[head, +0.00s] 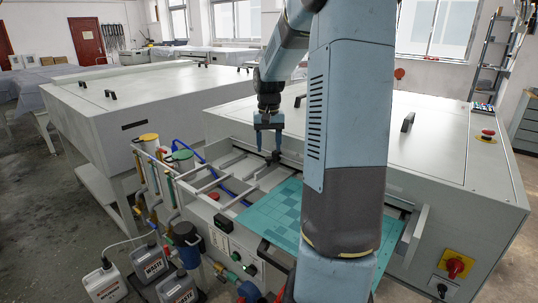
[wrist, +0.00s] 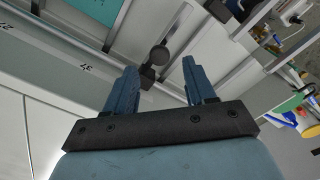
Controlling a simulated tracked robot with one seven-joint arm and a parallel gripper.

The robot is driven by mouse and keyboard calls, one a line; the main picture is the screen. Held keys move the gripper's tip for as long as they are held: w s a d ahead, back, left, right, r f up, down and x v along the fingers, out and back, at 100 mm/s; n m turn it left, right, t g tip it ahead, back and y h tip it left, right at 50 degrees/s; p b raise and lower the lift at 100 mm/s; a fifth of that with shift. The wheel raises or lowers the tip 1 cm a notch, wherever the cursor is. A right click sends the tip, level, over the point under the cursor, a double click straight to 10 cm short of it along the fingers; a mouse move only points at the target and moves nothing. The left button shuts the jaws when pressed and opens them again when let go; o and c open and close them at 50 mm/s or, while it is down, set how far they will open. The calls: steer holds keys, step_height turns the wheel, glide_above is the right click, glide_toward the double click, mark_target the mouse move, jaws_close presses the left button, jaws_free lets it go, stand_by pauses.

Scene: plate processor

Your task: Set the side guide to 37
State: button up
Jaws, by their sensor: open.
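The side guide shows as a dark round knob on a dark bracket (wrist: 158,55) in the wrist view. In the head view its dark knob (head: 275,157) sits at the back rail of the machine's open bed. My gripper (head: 268,146) is open above it, pointing down. In the wrist view my gripper (wrist: 160,68) has its two blue fingers apart, with the knob appearing between and beyond their tips. I cannot tell whether they touch it.
A teal plate (head: 270,212) lies on the bed to the right of the guide, partly hidden by my arm. Metal cross bars (head: 212,183) span the bed at left. Hoses, filters and grey canisters (head: 105,283) stand at the front left. A closed lid (head: 440,140) lies behind.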

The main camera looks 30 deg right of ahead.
mark_target(269, 157)
steer(key=shift+f, duration=2)
jaws_close()
